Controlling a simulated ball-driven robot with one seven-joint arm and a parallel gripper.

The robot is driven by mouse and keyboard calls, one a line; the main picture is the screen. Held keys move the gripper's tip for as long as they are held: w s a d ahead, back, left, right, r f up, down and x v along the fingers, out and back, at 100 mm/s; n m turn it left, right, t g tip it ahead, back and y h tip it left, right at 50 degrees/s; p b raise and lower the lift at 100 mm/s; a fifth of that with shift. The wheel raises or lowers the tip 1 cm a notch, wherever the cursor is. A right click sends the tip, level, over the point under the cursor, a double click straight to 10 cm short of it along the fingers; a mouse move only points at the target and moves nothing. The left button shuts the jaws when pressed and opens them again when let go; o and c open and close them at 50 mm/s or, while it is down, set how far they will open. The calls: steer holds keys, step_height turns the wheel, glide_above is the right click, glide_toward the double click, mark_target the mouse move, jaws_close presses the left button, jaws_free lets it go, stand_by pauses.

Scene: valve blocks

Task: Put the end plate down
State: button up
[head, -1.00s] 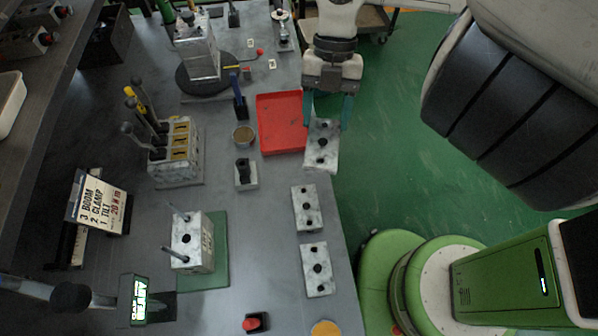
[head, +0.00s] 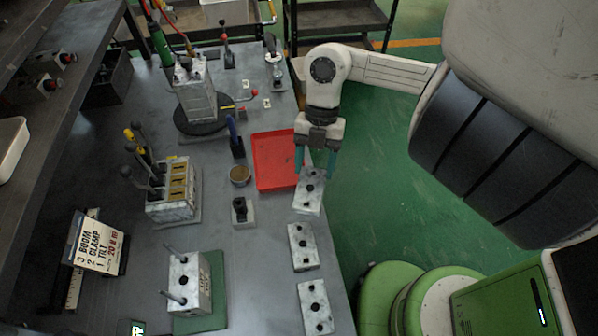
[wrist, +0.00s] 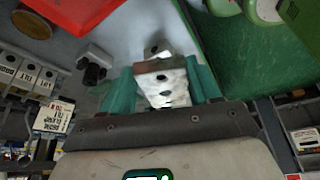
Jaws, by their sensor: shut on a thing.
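The end plate (head: 309,198) is a pale metal block with dark holes, by the right edge of the bench. My gripper (head: 316,168) is shut on its far end, with teal fingers on both sides. In the wrist view the end plate (wrist: 165,88) sits between the fingertips (wrist: 163,90). I cannot tell whether its underside touches the bench. Two similar plates lie nearer on the bench, one in the middle (head: 303,247) and one at the front (head: 315,307).
A red tray (head: 277,160) lies just left of the held plate. A dark block on a pale base (head: 242,211) and a round tin (head: 240,175) stand further left. A valve block (head: 188,285) stands on a green mat. Bare bench (head: 262,255) lies between.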

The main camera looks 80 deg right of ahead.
steer(key=shift+w+d+f+p, duration=0.25)
steer(key=shift+w+f, duration=0.35)
steer(key=shift+f, duration=0.8)
steer(key=shift+w+d+f+p, duration=0.1)
steer(key=shift+w+d+f, duration=0.4)
steer(key=shift+f, duration=0.85)
steer(key=shift+w+d+f+p, duration=0.15)
steer(key=shift+w+f, duration=0.55)
steer(key=shift+f, duration=0.7)
steer(key=shift+f, duration=0.15)
steer(key=o, duration=1.3)
steer(key=shift+c, duration=0.2)
steer(key=b+v, duration=0.1)
steer(key=v, duration=1.1)
steer(key=shift+r+b, duration=0.25)
steer(key=shift+b, duration=0.05)
steer(key=shift+f, duration=0.1)
